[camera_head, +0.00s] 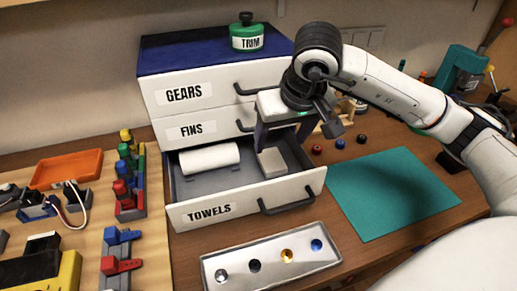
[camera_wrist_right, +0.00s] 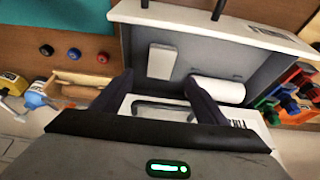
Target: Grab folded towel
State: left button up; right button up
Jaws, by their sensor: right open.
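The folded towel (camera_head: 272,163) is a small pale block lying flat in the right half of the open TOWELS drawer (camera_head: 245,205). The folded towel also shows in the right wrist view (camera_wrist_right: 161,61), beyond my fingertips. My right gripper (camera_head: 283,142) is open and empty, with its fingers pointing down above the back of the drawer, close to the FINS drawer front. In the right wrist view the fingers of my right gripper (camera_wrist_right: 158,80) are spread apart, with the towel between and past them. They appear clear of the towel. My left gripper is not in view.
A white roll (camera_head: 209,158) lies in the drawer's left half. The closed FINS drawer (camera_head: 192,131) and its handle are close behind my gripper. A tray of coloured parts (camera_head: 270,262) is in front. A teal mat (camera_head: 390,192) lies right. Colored blocks stand left.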

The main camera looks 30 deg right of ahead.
aim_at(273, 162)
jog(key=x, duration=0.3)
jog(key=shift+s+f, duration=0.3)
jog(key=shift+p+x, duration=0.65)
jog(key=shift+x, duration=2.35)
jog(key=shift+w+a, duration=0.1)
jog(key=c, duration=1.1)
jog(key=shift+r, duration=0.1)
jog(key=shift+c, duration=0.2)
jog(key=shift+r, duration=0.1)
